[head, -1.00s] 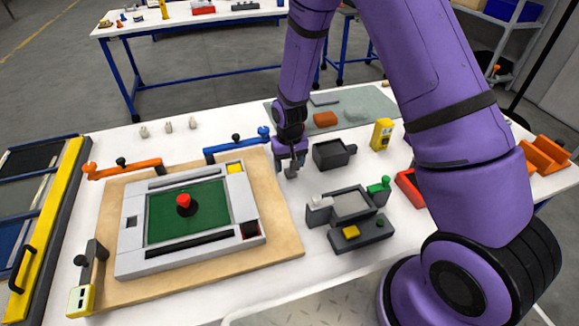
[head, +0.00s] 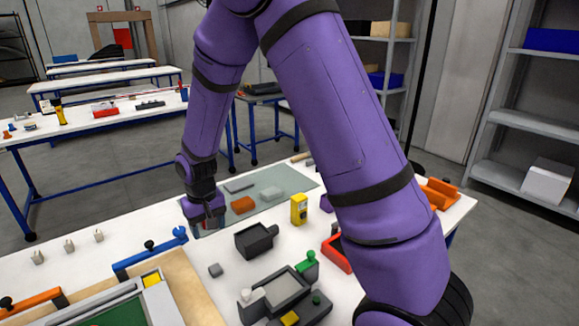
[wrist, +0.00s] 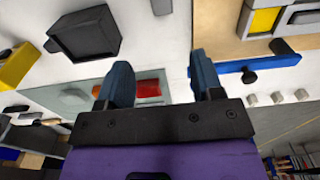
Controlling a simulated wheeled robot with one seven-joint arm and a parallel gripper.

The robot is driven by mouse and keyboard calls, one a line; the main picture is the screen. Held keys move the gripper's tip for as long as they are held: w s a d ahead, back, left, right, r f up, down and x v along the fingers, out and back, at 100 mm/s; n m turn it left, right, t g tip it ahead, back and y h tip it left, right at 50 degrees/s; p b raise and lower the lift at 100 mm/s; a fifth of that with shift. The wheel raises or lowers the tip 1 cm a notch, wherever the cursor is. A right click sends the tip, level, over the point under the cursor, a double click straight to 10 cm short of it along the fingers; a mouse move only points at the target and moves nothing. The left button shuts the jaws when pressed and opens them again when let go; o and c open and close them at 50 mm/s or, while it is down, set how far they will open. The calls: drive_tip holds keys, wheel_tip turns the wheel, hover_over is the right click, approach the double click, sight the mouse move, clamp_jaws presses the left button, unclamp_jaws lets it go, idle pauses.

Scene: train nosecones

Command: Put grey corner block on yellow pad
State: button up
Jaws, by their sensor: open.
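The grey corner block (head: 215,270) is a small grey cube on the white table, between the wooden board and a black open box. It shows at the top edge of the wrist view (wrist: 161,6). The yellow pad (head: 151,281) is a yellow square at the corner of the light-grey frame; it also shows in the wrist view (wrist: 264,20). My gripper (head: 205,225) is at the left end of the grey-green mat, behind the block and apart from it. Its fingers (wrist: 162,72) are spread, with a red piece visible beyond them.
A black open box (head: 256,240) stands right of the block. The mat (head: 275,184) carries orange and pale pieces. A blue lever (head: 150,250) lies behind the frame. A yellow box (head: 299,208) stands to the right. Bare white table surrounds the block.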

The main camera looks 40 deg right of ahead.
drive_tip(key=s+d+r+t, duration=0.1)
drive_tip(key=s+d+r, duration=0.1)
drive_tip(key=s+r, duration=0.35)
drive_tip(key=s+d+r+t, duration=0.1)
drive_tip(key=s+d+r, duration=0.1)
drive_tip(key=r, duration=0.6)
drive_tip(key=s+d+r+t, duration=0.1)
drive_tip(key=s+d+r, duration=0.15)
drive_tip(key=r, duration=0.45)
drive_tip(key=s+d+r+t, duration=0.1)
drive_tip(key=s+r, duration=0.3)
drive_tip(key=s, duration=0.4)
drive_tip(key=s+d+r+t, duration=0.1)
drive_tip(key=s+r, duration=0.3)
drive_tip(key=s, duration=0.5)
drive_tip(key=shift+s+d, duration=0.2)
drive_tip(key=shift+d, duration=0.3)
drive_tip(key=shift+o, duration=0.5)
drive_tip(key=shift+s, duration=0.45)
